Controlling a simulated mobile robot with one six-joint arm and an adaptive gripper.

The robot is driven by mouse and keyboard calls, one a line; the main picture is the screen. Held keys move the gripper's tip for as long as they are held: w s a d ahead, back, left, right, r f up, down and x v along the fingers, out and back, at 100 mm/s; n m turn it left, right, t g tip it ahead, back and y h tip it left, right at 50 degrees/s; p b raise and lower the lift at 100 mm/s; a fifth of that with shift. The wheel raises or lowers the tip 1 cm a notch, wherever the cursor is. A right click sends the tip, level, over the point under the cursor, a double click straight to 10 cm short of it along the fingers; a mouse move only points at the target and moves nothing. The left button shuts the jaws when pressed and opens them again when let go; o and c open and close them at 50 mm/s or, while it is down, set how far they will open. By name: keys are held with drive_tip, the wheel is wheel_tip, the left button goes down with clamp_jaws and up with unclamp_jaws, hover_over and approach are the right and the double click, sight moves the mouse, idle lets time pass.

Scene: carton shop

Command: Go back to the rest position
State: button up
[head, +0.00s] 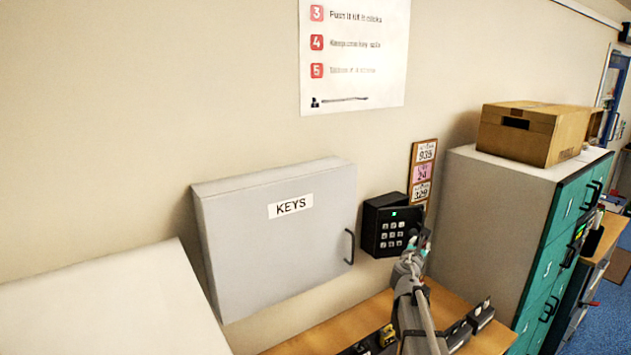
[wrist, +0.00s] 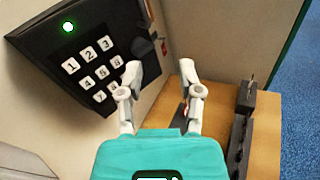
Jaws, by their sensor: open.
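My gripper (wrist: 164,80) is open and empty, with its two pale fingers apart in the wrist view. It points at the lower right part of a black keypad (wrist: 75,50) on the wall. The keypad's green light is lit. In the head view my gripper (head: 418,243) is at the right edge of the keypad (head: 388,231). I cannot tell whether a fingertip touches it. My arm reaches up from the bottom of the head view.
A grey cabinet marked KEYS (head: 275,240) hangs shut, left of the keypad. A wooden desk (head: 475,343) lies below, with dark items (head: 470,322) on it. A teal-fronted cabinet (head: 560,235) bearing a carton (head: 527,133) stands at right. Blue floor (head: 610,320) shows beyond.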

drive_tip(key=s+a+f+m+g+y+b, duration=0.1)
drive_tip(key=s+a+f+m+g+b, duration=0.2)
drive_tip(key=s+f+m, duration=0.5)
drive_tip(key=s+a+f+m+g+y+b, duration=0.1)
drive_tip(key=s+f+m+g+b, duration=0.2)
drive_tip(key=s+f+m+g, duration=0.55)
drive_tip(key=s+a+f+m+g+y+b, duration=0.3)
drive_tip(key=s+a+f+m+y+b, duration=0.2)
drive_tip(key=s+a+f+m, duration=0.6)
drive_tip(key=s+a+f+y, duration=0.1)
drive_tip(key=s+a+y, duration=0.1)
drive_tip(key=a, duration=0.1)
drive_tip(key=shift+s+f, duration=0.35)
drive_tip(key=shift+f, duration=0.05)
drive_tip(key=shift+g, duration=0.25)
